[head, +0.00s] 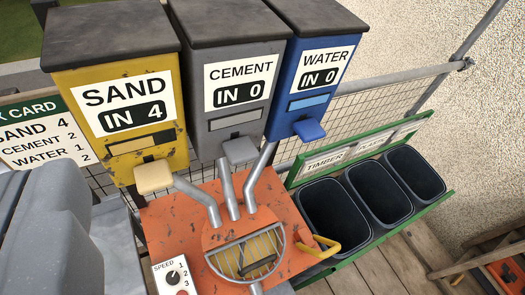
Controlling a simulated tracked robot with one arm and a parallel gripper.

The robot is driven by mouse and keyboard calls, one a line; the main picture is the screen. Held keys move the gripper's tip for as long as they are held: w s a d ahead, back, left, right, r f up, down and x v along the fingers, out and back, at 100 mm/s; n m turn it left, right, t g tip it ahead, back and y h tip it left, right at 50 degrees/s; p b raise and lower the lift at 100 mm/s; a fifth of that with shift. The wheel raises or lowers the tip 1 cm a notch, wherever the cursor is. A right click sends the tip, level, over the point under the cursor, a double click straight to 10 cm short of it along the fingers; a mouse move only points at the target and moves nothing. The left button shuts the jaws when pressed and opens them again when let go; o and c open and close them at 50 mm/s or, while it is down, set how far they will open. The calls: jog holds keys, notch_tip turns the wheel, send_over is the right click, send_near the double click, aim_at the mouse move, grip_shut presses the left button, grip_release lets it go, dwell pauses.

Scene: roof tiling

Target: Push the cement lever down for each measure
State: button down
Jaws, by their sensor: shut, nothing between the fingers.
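The grey cement hopper (229,85) stands between the yellow sand hopper (165,85) and the blue water hopper (309,85). Its label reads CEMENT, IN 0. The grey cement lever (240,151) sticks out below the label. The sand label reads IN 4 and the water label reads IN 0. The sand lever (154,177) is pale yellow and the water lever (309,130) is blue. My gripper (62,178) shows as large grey blocks at the lower left, shut and empty, well left of the cement lever and apart from it.
Chutes run down to an orange mixer (180,228) with a grated opening and a speed dial (173,276). Black bins (337,213) stand at right, beside a mesh railing (385,98).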

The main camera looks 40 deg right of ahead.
jog(key=w+d+f+g+p, duration=0.3)
jog(key=w+d+f+p, duration=0.2)
jog(key=w+d+f, duration=0.35)
jog(key=g+p, duration=0.2)
jog(key=p, duration=0.1)
send_near(243, 147)
jog(key=v, duration=0.4)
jog(key=shift+d+r, duration=0.1)
jog(key=shift+d, duration=0.05)
jog(key=shift+w, duration=0.1)
jog(key=p+x, duration=0.3)
jog(key=x, duration=0.7)
